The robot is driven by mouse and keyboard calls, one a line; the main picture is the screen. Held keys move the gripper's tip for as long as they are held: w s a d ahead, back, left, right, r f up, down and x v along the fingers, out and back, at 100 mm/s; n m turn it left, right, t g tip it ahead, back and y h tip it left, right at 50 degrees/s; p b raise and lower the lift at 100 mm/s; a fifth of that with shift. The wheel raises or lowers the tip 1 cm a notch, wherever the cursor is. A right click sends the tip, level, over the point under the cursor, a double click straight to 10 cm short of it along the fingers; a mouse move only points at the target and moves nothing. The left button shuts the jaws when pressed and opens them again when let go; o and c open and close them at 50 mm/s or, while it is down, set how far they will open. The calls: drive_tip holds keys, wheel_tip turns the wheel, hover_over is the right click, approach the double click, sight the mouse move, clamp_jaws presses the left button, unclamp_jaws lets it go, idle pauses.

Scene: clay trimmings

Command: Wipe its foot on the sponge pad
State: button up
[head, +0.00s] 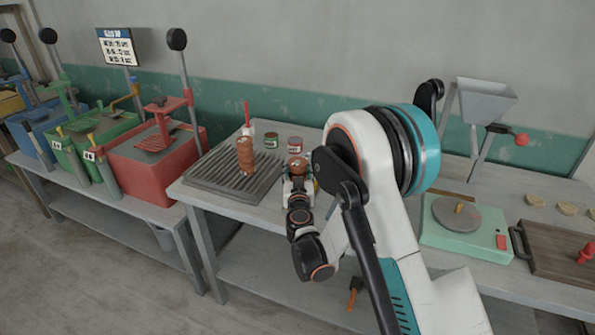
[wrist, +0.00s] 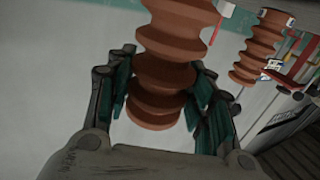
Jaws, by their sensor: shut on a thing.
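My gripper (head: 297,180) is shut on a ribbed terracotta clay piece (head: 296,164), over or at the near side of the grey table. In the wrist view my gripper's fingers (wrist: 163,88) close on both sides of the held clay piece (wrist: 165,70), with its rounded end between them. A similar ribbed clay piece (head: 245,155) stands upright on the grooved grey rack (head: 215,187); it also shows at the right of the wrist view (wrist: 262,48). I cannot make out the sponge pad; my arm hides part of the table.
Two small tins (head: 271,140) (head: 295,144) and a red upright handle (head: 246,113) stand behind the rack. A red press (head: 155,165) stands left. A green wheel unit (head: 465,234) and a wooden board (head: 553,255) lie right of my arm.

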drive_tip(key=shift+f+b, duration=0.55)
idle(0.9)
drive_tip(key=shift+w+d+b, duration=0.55)
drive_tip(key=shift+w+d, duration=0.85)
drive_tip(key=shift+w, duration=2.35)
drive_tip(key=shift+s+a+b, duration=0.35)
drive_tip(key=shift+s+a, duration=0.1)
drive_tip(key=shift+s, duration=0.8)
drive_tip(key=shift+s+a+b, duration=0.35)
drive_tip(key=shift+s+a, duration=0.15)
drive_tip(key=shift+s, duration=0.75)
drive_tip(key=shift+s+a+b, duration=0.35)
drive_tip(key=shift+s+a, duration=0.1)
drive_tip(key=shift+s, duration=0.8)
drive_tip(key=w+d, duration=0.2)
drive_tip(key=w, duration=0.5)
drive_tip(key=shift+w+d+b, duration=0.25)
drive_tip(key=shift+d+b, duration=0.15)
drive_tip(key=shift+s+a, duration=0.1)
drive_tip(key=shift+s, duration=0.05)
drive_tip(key=shift+s+a+b, duration=0.3)
drive_tip(key=shift+s+a, duration=0.15)
drive_tip(key=shift+s, duration=0.75)
drive_tip(key=shift+s+a+b, duration=0.3)
drive_tip(key=shift+s+a, duration=0.1)
drive_tip(key=shift+s, duration=0.8)
drive_tip(key=shift+s+a+b, duration=0.3)
drive_tip(key=shift+s+a, duration=0.15)
drive_tip(key=shift+s, duration=0.75)
